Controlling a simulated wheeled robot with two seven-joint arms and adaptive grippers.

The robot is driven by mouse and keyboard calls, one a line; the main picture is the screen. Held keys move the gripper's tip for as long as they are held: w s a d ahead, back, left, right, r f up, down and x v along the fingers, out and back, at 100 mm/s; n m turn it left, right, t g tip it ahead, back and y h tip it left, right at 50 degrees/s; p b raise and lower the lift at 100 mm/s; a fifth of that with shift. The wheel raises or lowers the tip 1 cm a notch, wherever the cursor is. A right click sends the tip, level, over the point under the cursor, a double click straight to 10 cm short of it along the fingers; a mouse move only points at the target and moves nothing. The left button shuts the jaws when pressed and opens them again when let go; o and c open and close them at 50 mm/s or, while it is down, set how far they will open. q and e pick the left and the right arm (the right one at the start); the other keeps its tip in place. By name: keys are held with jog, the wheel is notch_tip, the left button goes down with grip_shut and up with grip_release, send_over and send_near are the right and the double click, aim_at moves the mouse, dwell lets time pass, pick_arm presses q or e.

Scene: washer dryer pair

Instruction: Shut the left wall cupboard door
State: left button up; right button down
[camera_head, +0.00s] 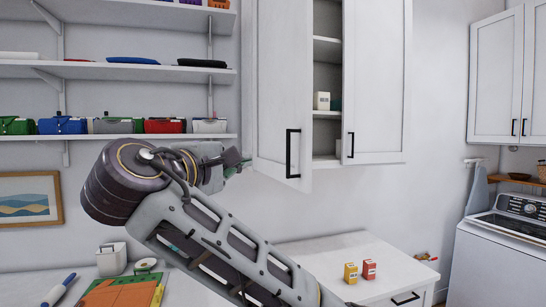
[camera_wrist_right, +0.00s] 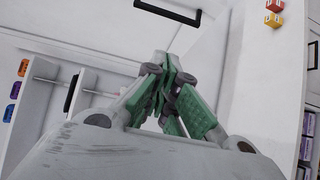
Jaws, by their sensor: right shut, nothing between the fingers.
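The left wall cupboard door (camera_head: 280,80) is white with a black bar handle (camera_head: 293,153) near its lower right corner. It stands partly open, swung outward, and the shelves inside show between it and the right door (camera_head: 375,80). My right gripper (camera_head: 243,164) is shut and empty, beside the lower left edge of the left door. I cannot tell whether it touches the door. The shut fingers (camera_wrist_right: 168,65) also show in the right wrist view. My left gripper is not in view.
Wall shelves (camera_head: 120,137) with coloured bundles are on the left. Red (camera_head: 369,269) and yellow (camera_head: 351,273) boxes stand on the white counter (camera_head: 320,250) below. A white washer or dryer (camera_head: 500,255) stands at right. The wall below the cupboard is clear.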

jog(key=shift+w, duration=0.15)
dwell(0.3)
jog(key=d+p+x, duration=0.1)
jog(key=p+x, duration=0.2)
jog(key=x, duration=0.3)
jog(key=s+d+p+x, duration=0.1)
jog(key=p+x, duration=0.1)
jog(key=x, duration=0.4)
jog(key=shift+w+d+p, duration=0.3)
jog(key=shift+d+p, duration=0.1)
jog(key=shift+d, duration=0.05)
jog(key=shift+d, duration=0.2)
dwell(0.5)
